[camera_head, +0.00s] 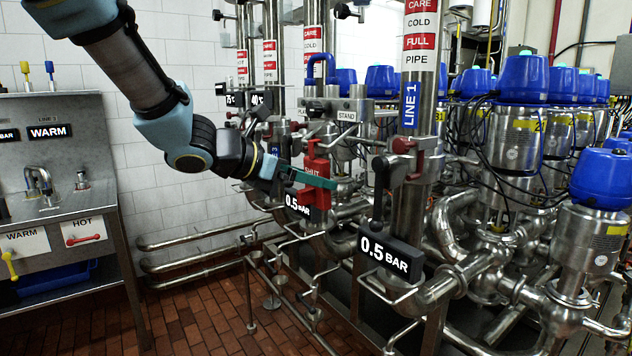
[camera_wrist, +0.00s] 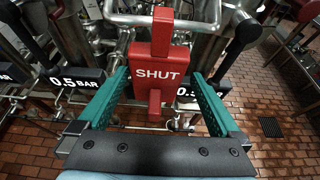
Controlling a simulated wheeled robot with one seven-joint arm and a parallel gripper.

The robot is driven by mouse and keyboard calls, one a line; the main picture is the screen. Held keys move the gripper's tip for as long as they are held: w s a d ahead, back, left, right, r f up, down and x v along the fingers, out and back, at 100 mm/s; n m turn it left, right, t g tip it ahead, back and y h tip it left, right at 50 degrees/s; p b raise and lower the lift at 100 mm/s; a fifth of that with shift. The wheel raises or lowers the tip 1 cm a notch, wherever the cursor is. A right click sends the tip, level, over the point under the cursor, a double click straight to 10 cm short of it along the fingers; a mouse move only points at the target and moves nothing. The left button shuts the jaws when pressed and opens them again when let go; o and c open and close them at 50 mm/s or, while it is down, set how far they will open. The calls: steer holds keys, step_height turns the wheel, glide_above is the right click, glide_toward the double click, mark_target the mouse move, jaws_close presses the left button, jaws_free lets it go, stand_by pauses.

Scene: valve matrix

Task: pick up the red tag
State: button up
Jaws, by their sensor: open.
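The red tag (camera_head: 316,178) hangs among the steel pipes near the middle of the head view, marked SHUT. It also shows upright in the wrist view (camera_wrist: 160,62), with a narrow red strip on its front. My gripper (camera_head: 309,178) is at the tag, its green fingers pointing to the right in the head view. In the wrist view the open fingers (camera_wrist: 162,75) stand on either side of the tag, with a visible gap on the left. The right finger is close to the tag's edge; I cannot tell whether it touches.
Black 0.5 BAR labels (camera_head: 391,256) hang close by on the pipes. A thick LINE 1 pipe (camera_head: 409,205) stands to the right, with blue-capped valves (camera_head: 522,80) beyond. A steel sink unit (camera_head: 60,180) is at the left. The brick floor (camera_head: 200,310) between is mostly clear.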

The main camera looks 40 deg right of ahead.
steer(key=p+x, duration=0.1)
steer(key=x, duration=0.4)
steer(key=shift+w+d+f+p, duration=0.15)
steer(key=shift+w+f+p, duration=0.05)
steer(key=shift+f+p, duration=0.25)
steer(key=shift+c, duration=0.4)
steer(key=c, duration=1.2)
